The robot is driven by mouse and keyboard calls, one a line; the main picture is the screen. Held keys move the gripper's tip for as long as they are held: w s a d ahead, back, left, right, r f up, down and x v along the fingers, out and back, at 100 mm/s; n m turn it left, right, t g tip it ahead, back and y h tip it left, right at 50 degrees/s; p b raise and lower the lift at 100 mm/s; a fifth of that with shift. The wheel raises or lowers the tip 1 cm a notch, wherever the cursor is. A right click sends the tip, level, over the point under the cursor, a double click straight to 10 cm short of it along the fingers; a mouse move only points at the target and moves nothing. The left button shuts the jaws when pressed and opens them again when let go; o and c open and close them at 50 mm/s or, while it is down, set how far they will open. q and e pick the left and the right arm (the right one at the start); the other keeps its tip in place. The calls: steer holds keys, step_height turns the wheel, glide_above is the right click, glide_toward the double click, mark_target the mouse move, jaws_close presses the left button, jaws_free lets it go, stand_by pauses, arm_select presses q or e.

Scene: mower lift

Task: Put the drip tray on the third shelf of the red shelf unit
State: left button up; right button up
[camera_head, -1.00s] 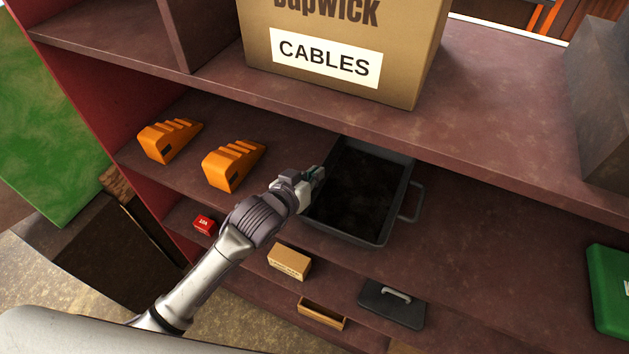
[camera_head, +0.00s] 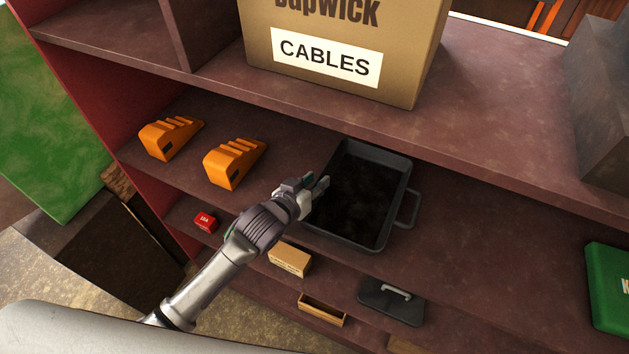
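The drip tray (camera_head: 368,200) is a dark grey, shallow rectangular pan with a dirty black inside and a loop handle on its right side. It rests on a shelf of the red shelf unit (camera_head: 478,228), below the shelf with the cardboard box. My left gripper (camera_head: 321,185) is at the tray's left side. Its fingers look apart, with a small gap between them. Whether they touch the tray's rim or handle is hidden by the angle. My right gripper is not in view.
Two orange ramp-shaped chocks (camera_head: 235,163) stand left of the tray. A cardboard box marked CABLES (camera_head: 325,57) sits on the shelf above. Lower down are a red box (camera_head: 205,222), a small carton (camera_head: 289,260) and a dark lidded case (camera_head: 391,302). A green case (camera_head: 608,285) is at right.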

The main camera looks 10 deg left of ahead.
arm_select(q)
steer(key=shift+r, duration=0.1)
steer(key=b+v, duration=0.1)
steer(key=v, duration=1.1)
steer(key=shift+b, duration=0.35)
